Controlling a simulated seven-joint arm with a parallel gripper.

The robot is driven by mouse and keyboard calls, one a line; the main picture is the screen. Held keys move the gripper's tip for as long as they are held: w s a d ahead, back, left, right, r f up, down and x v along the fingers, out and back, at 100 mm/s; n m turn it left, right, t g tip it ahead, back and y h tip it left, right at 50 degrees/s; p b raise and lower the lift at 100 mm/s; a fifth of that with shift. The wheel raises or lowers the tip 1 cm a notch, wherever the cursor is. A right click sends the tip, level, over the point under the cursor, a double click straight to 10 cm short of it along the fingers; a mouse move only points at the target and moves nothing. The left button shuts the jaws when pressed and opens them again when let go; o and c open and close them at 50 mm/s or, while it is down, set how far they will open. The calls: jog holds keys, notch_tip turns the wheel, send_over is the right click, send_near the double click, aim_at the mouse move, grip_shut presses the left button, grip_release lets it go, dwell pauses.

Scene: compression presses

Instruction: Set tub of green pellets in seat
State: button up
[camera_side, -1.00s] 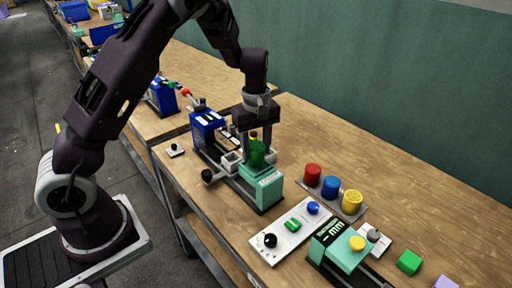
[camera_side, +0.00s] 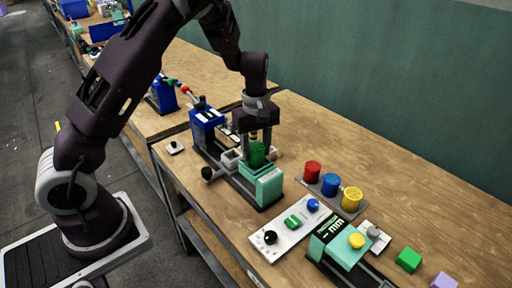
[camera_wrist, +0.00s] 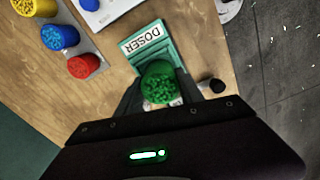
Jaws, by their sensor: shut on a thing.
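The tub of green pellets (camera_side: 257,157) is between the fingers of my gripper (camera_side: 257,146), which is shut on it. It is upright and sits just behind the teal block of the press (camera_side: 263,184) in the side view. In the wrist view the green tub (camera_wrist: 159,84) shows its pellets from above, close to the teal block marked DOSER (camera_wrist: 148,43). The seat under the tub is hidden by the tub and fingers. I cannot tell whether the tub touches it.
Red (camera_side: 312,172), blue (camera_side: 330,185) and yellow (camera_side: 351,198) tubs stand on a grey tray to the right. A white control panel (camera_side: 291,229) lies in front. A blue press block (camera_side: 207,127) stands behind left. A black knob (camera_side: 207,173) sticks out left of the press.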

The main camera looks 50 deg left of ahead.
jog(key=o, duration=1.5)
jog(key=shift+r, duration=0.1)
notch_tip(320, 180, up, 7)
jog(key=shift+f, duration=0.1)
jog(key=s+d+r+m+t+h, duration=0.2)
jog(key=s+d+r+m, duration=0.25)
jog(key=s+r, duration=0.45)
jog(key=s+d+r+m+t, duration=0.1)
jog(key=s+m, duration=0.2)
jog(key=s, duration=0.2)
jog(key=s+d+r+m+t+y, duration=0.1)
jog(key=s+r+m, duration=0.1)
jog(key=s+m, duration=0.2)
jog(key=s+d+r+m+t+y, duration=0.1)
jog(key=s+r+m, duration=0.1)
jog(key=s, duration=0.6)
jog(key=shift+s+m+t, duration=0.2)
jog(key=shift+m+t, duration=0.1)
jog(key=shift+m, duration=0.45)
